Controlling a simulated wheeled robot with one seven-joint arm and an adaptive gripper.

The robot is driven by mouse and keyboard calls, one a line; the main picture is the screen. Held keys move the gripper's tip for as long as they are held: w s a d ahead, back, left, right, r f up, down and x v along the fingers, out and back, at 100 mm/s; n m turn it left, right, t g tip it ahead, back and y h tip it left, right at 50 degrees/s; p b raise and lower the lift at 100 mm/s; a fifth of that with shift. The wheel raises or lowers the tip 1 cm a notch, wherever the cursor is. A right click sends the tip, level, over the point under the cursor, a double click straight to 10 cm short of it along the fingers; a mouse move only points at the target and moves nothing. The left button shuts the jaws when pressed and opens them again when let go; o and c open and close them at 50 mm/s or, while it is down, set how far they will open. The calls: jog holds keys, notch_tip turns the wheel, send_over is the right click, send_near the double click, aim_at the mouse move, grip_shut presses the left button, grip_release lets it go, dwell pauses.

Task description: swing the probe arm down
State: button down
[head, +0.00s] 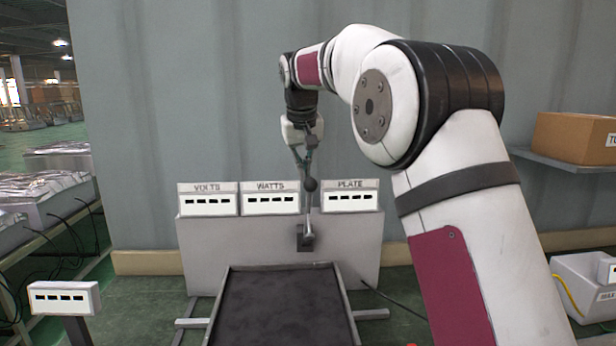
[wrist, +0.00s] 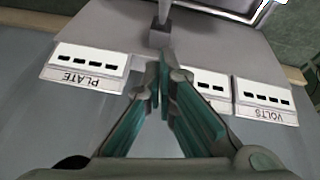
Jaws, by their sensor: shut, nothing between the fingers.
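The probe arm (head: 308,208) appears as a thin light rod in front of the grey panel. It stands nearly upright, with a dark ball (head: 310,185) at its upper end and a dark block (head: 305,238) at its lower end. In the wrist view a grey block (wrist: 159,38) with a light rod (wrist: 164,12) shows just beyond the fingertips. My gripper (head: 308,172) is shut and empty. Its fingertips overlap the ball area in the head view, and I cannot tell whether they touch it. The fingers also show in the wrist view (wrist: 165,65).
A dark plate (head: 280,310) in a metal frame lies in front of the panel (head: 250,248). VOLTS (head: 208,201), WATTS (head: 270,201) and PLATE (head: 350,199) displays line the panel's top. Another display (head: 64,298) stands left. A box (head: 575,138) sits on a shelf at right.

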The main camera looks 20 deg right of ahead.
jog(key=shift+s+f+p, duration=0.3)
jog(key=shift+s+f, duration=0.05)
jog(key=shift+s, duration=0.45)
jog(key=shift+s+f+p, duration=0.25)
jog(key=shift+s+f, duration=0.05)
jog(key=shift+s, duration=0.5)
